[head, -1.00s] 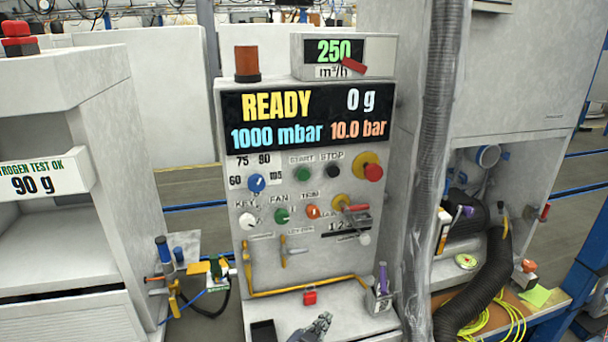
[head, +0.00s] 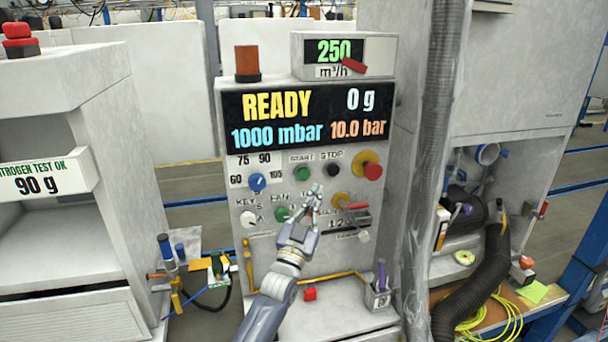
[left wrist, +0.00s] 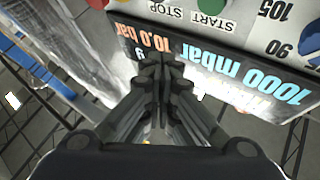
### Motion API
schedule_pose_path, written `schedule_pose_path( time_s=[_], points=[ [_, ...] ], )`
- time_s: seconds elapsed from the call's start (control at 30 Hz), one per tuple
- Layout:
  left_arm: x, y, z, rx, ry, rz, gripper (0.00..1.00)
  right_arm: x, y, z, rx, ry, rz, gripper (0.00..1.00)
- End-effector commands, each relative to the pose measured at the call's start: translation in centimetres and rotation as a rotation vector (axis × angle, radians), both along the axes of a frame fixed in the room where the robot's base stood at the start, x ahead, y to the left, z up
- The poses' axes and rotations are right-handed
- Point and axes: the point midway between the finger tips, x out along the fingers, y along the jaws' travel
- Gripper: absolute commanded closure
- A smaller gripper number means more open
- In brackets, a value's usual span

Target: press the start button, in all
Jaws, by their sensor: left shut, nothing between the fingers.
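The green start button (head: 303,174) sits on the grey control panel (head: 237,207) under the START label. The black stop button (head: 333,169) is just to its right. My left gripper (head: 315,188) is shut and empty in front of the panel, its tips appearing just below and right of the start button. I cannot tell whether it touches the panel. In the left wrist view the panel appears upside down; the shut fingers (left wrist: 167,65) overlap the display, and part of the green button (left wrist: 210,4) shows at the top edge. My right gripper is not in view.
The display (head: 311,116) reads READY, 0 g, 1000 mbar and 10.0 bar. A blue knob (head: 257,182), a red mushroom button on yellow (head: 372,171) and several other controls are close by. A grey hose (head: 432,170) hangs at the right.

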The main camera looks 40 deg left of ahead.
Motion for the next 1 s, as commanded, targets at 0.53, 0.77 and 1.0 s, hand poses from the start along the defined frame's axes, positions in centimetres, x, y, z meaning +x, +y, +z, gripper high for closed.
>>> schedule_pose_path(
  time_s=[0.53, 0.77, 1.0],
  points=[
    [0.9, 1.0, -0.2, 0.002, -0.001, 0.001, 1.00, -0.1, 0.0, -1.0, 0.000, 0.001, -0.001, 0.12],
    [3.0, 3.5, -0.4, 0.004, -0.002, 0.001, 1.00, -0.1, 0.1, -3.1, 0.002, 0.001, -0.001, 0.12],
    [4.9, 5.7, -0.3, 0.003, -0.001, 0.000, 1.00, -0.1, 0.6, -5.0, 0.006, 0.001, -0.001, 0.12]
  ],
)
